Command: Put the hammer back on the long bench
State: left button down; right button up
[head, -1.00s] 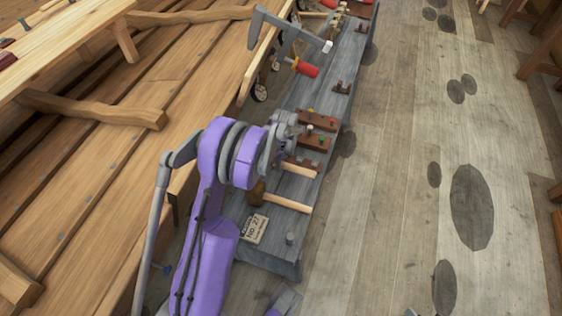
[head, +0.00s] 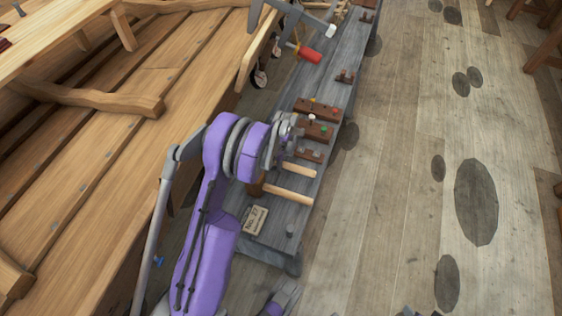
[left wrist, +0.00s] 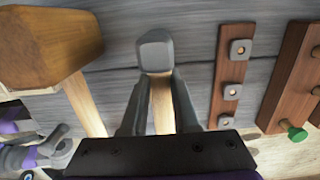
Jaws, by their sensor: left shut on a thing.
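The hammer has a grey metal head (left wrist: 155,50) and a pale wooden handle (left wrist: 163,105). My left gripper (left wrist: 158,100) is shut on the handle, just behind the head. In the head view my left gripper (head: 290,130) is over the near part of the long grey bench (head: 268,238); the hammer's handle (head: 299,169) sticks out to its right, and its head is hidden. I cannot tell whether the hammer touches the bench.
A wooden mallet (head: 288,194) lies beside the hammer, also in the left wrist view (left wrist: 45,45). Brown wooden racks (head: 316,129) stand beyond. The plank hull is left; open floor is right.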

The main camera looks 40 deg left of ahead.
pick_arm(q)
jog(key=shift+f+b, duration=0.35)
jog(key=shift+f, duration=0.1)
jog(key=c, duration=0.6)
grip_release()
jog(key=shift+r+p, duration=2.1)
jog(key=shift+r, duration=1.95)
